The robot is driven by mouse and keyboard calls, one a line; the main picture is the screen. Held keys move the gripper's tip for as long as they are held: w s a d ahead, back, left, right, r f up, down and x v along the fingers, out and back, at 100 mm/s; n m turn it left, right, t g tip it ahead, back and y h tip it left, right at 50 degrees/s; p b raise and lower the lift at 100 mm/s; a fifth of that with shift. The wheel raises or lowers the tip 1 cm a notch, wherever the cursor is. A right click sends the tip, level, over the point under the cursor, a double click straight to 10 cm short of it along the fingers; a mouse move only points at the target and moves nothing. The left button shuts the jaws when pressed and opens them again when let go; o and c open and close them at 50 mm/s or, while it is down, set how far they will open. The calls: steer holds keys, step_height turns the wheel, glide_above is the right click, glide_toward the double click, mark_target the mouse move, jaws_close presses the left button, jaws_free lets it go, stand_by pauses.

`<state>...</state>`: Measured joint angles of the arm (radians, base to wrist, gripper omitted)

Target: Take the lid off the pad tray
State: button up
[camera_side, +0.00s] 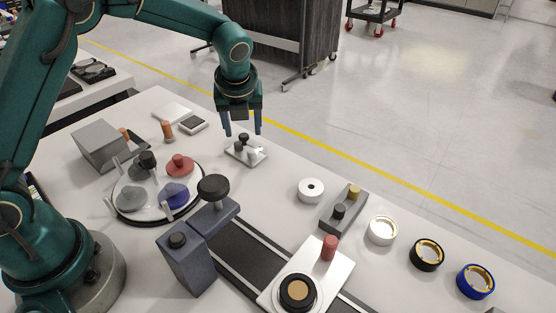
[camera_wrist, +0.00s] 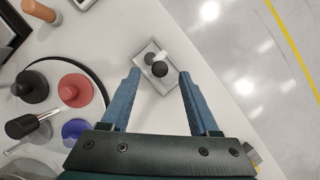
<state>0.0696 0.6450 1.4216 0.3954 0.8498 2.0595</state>
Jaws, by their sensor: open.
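A round, dark-rimmed tray (camera_side: 122,214) stands left of centre in the side view. It holds grey, red (camera_side: 180,163) and blue (camera_side: 174,194) pads with knobs. A pale, glassy disc seems to cover it, with a dark knob (camera_side: 148,160) standing up near its back; I cannot tell for certain where the lid ends. The tray's right part, with the red pad (camera_wrist: 75,90), shows at the left of the wrist view. My gripper (camera_side: 243,132) is open and empty, pointing down above a small light plate with dark knobs (camera_side: 234,154), away from the tray. The fingers (camera_wrist: 160,74) appear either side of this plate in the wrist view.
A grey box (camera_side: 99,146) and an orange cylinder (camera_side: 167,130) stand behind the tray. A dark post with a round black top (camera_side: 214,187) stands close to its right. Several rings and a knobbed block (camera_side: 343,209) lie farther right. The bench's far edge is near my gripper.

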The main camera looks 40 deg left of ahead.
mark_target(244, 143)
steer(key=shift+x, duration=1.35)
jaws_close()
steer(key=shift+r, duration=0.15)
